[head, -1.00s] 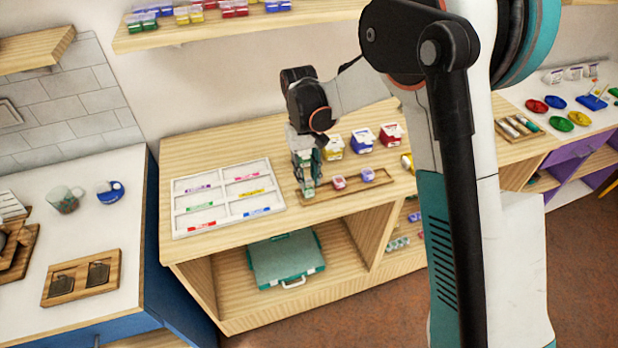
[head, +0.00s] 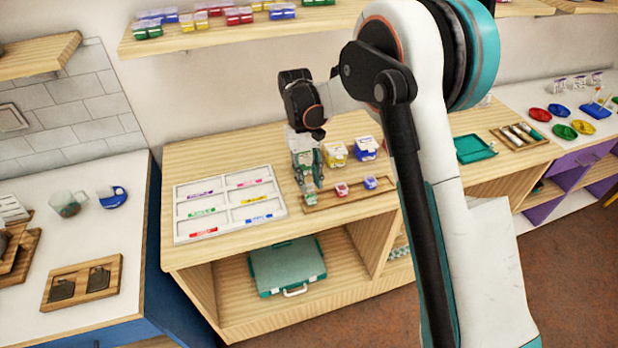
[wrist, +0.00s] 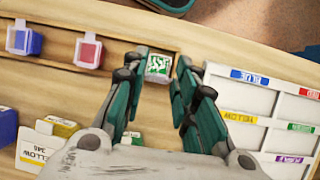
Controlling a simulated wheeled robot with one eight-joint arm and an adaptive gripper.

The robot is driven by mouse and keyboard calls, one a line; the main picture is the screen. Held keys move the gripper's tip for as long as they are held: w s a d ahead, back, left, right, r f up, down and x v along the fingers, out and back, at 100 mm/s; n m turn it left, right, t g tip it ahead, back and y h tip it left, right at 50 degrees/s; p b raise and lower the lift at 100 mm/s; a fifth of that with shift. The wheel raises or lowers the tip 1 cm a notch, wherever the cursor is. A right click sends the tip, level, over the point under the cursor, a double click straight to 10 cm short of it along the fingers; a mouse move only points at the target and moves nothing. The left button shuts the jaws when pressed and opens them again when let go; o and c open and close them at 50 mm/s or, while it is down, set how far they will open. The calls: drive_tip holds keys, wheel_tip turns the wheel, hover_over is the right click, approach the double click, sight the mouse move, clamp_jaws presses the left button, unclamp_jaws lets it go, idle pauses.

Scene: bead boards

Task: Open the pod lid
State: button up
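A small square pod (wrist: 158,66) with a clear top and green contents stands at the end of a wooden tray (wrist: 100,25) in the wrist view. My gripper (wrist: 156,82) is open, with one finger on each side of this pod; I cannot tell whether either touches it. A red pod (wrist: 88,52) and a blue pod (wrist: 24,40) stand in the same tray, apart from the gripper. In the head view my gripper (head: 311,190) points down at the left end of the tray, beside the red pod (head: 341,190) and blue pod (head: 370,183). Lid details are too small to tell.
A white sorting tray (head: 226,204) with coloured labels lies left of the gripper. Yellow (head: 336,154) and blue (head: 366,147) boxes stand behind the wooden tray. A green tray (head: 474,149) lies to the right. A teal case (head: 287,265) sits on the shelf below.

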idle(0.3)
drive_tip(key=d+v, duration=0.1)
drive_tip(key=v, duration=0.6)
drive_tip(key=shift+a+r, duration=0.2)
drive_tip(key=shift+a, duration=0.35)
drive_tip(key=shift+w, duration=0.15)
